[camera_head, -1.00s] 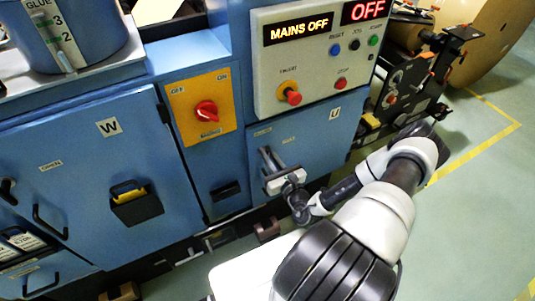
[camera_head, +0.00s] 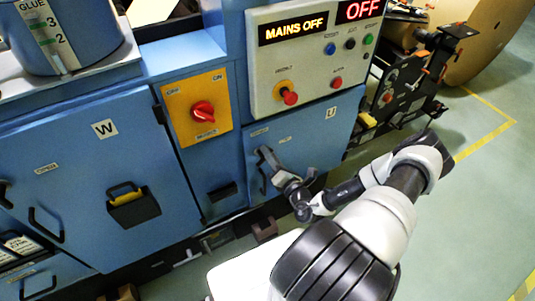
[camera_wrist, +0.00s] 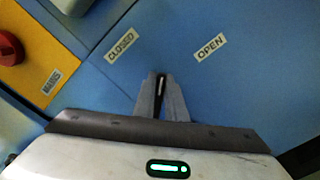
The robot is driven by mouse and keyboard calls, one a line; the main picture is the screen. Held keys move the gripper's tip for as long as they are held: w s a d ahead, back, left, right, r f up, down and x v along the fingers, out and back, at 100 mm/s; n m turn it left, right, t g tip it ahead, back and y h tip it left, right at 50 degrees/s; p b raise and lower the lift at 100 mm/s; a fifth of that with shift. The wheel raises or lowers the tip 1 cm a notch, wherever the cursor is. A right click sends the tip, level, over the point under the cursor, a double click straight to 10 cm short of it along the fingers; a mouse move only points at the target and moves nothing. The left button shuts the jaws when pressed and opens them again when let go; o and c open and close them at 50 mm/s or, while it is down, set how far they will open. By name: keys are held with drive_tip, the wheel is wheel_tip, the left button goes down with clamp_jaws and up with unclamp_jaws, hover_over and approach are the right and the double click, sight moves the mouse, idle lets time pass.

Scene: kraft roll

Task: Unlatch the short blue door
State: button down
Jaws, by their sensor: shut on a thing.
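The short blue door (camera_head: 312,141), marked U, is under the grey control panel. It also fills much of the wrist view (camera_wrist: 235,90). My gripper (camera_head: 266,158) is at the left part of this door. In the wrist view my gripper (camera_wrist: 161,82) has its two grey fingers shut on a narrow dark latch handle (camera_wrist: 162,84). The fingers hide most of the handle. A CLOSED label (camera_wrist: 121,46) is up and left of the fingertips, and an OPEN label (camera_wrist: 210,47) is up and right. The door looks flush with the cabinet front.
The control panel (camera_head: 315,60) reads MAINS OFF and has a red knob sticking out above the door. A yellow plate with a red rotary switch (camera_head: 203,111) is to the left. A taller blue door marked W (camera_head: 75,160) is further left. Open floor (camera_head: 480,190) lies right.

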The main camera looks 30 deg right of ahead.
drive_tip(key=m, duration=0.3)
drive_tip(key=f+m, duration=0.1)
drive_tip(key=shift+d+m+b, duration=0.25)
drive_tip(key=shift+m+b, duration=0.05)
drive_tip(key=shift+b, duration=0.1)
drive_tip(key=shift+f+m+b, duration=0.25)
drive_tip(key=shift+m+b, duration=0.05)
drive_tip(key=shift+m, duration=1.4)
drive_tip(key=c, duration=1.8)
unclamp_jaws()
drive_tip(key=shift+s, duration=0.1)
drive_tip(key=s, duration=1.7)
drive_tip(key=shift+d, duration=0.3)
